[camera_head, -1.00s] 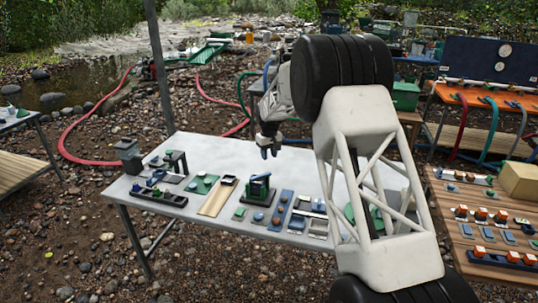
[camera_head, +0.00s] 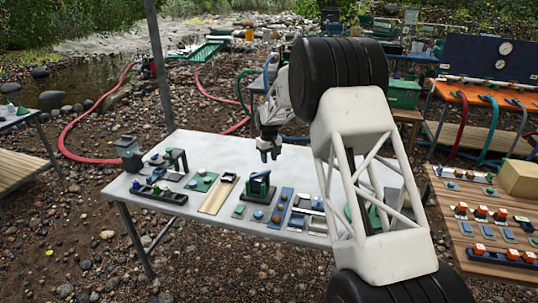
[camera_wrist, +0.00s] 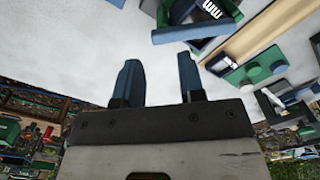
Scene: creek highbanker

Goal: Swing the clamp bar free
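A green stand (camera_head: 258,188) with a dark blue bar (camera_head: 260,173) across its top stands near the middle of the pale table; I take this bar to be the clamp bar. The bar looks slightly tilted. A blue and green fixture with a white-marked face (camera_wrist: 211,14) shows at the top of the wrist view; I cannot tell for certain that it is the same stand. My gripper (camera_head: 269,157) hangs above the table, beyond the stand, apart from it. In the wrist view its two fingers (camera_wrist: 159,82) are spread with nothing between them.
The pale table (camera_head: 215,147) carries a row of small fixtures: a wooden board (camera_head: 219,196), a dark rail (camera_head: 158,194) and blue strips (camera_head: 281,207). Its back part is bare. A wooden bench (camera_head: 455,212) with orange-topped parts stands at right.

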